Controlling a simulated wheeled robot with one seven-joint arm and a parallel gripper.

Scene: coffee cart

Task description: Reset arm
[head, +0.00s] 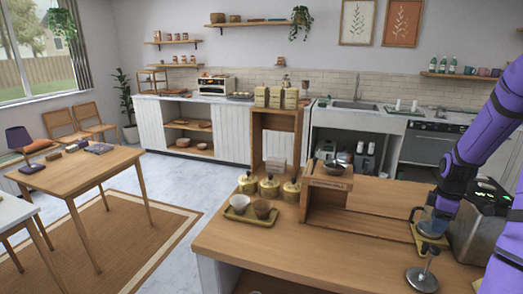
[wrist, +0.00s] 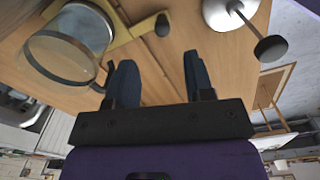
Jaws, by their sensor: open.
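My gripper (wrist: 160,78) is open and empty in the wrist view, with two dark fingers apart and bare wooden counter between them. In the head view my purple arm reaches down at the right beside the espresso machine (head: 482,225). A glass jug (wrist: 90,28) with a round rim is left of the fingers in the wrist view, apart from them. It stands on a yellow tray (wrist: 126,36), also at the right of the counter in the head view (head: 421,240), where my arm partly hides the jug. A metal tamper-like tool (wrist: 270,47) is to the right.
The wooden counter (head: 250,250) carries a yellow tray (head: 238,216) with two cups, several canisters (head: 269,187) and a wooden stand (head: 330,182). The tamper-like tool (head: 421,279) is near the counter's front edge. The counter's front middle is clear.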

